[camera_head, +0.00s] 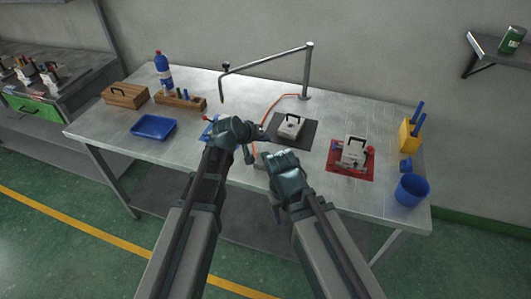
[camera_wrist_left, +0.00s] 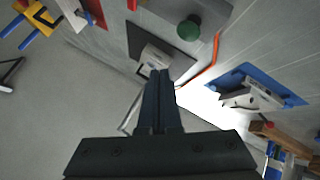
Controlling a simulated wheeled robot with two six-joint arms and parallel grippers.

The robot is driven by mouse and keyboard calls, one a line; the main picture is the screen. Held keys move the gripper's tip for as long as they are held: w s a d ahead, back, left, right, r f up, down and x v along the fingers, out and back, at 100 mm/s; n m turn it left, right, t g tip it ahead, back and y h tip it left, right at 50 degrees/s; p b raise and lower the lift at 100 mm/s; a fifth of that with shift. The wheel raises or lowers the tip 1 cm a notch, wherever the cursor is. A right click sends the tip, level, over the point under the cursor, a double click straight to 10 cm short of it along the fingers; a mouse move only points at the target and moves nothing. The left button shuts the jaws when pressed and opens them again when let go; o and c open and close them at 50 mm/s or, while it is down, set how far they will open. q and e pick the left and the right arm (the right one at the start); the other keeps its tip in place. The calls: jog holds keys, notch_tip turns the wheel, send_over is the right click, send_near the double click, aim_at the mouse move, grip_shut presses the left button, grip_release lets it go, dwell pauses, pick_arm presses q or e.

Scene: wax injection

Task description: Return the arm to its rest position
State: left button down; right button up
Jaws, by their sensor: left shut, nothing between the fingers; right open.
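My left gripper (camera_head: 262,131) is over the middle of the metal table, left of the dark mat. In the left wrist view its two fingers (camera_wrist_left: 160,76) are together with nothing between them. They overlap the white block on the dark mat in that picture; contact cannot be told. My right gripper (camera_head: 270,158) is lower and to the right, near the table's front edge. It is open and appears empty; its fingers are mostly hidden by its own body. Both arms reach forward from the bottom of the head view.
A white mold (camera_head: 292,126) sits on the dark mat, another (camera_head: 354,151) on a red mat. A blue tray (camera_head: 153,127), blue bottle (camera_head: 163,70), wooden blocks, yellow holder (camera_head: 409,135) and blue cup (camera_head: 411,190) stand around. A metal boom (camera_head: 265,60) rises behind. A green knob (camera_wrist_left: 188,29) shows.

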pick_arm(q)
jog(key=s+a+f+m+g+y, duration=0.2)
jog(key=s, duration=0.6)
jog(key=s+a+f+m+g+y, duration=0.1)
jog(key=s+f+g+y, duration=0.1)
jog(key=s, duration=0.7)
jog(key=s+a+f+m+g+y, duration=0.2)
jog(key=s+g, duration=0.1)
jog(key=s, duration=0.5)
jog(key=shift+s+a+f+m+g+y, duration=0.25)
jog(key=shift+s+a+m+g+y, duration=0.05)
jog(key=shift+s+g+y, duration=0.1)
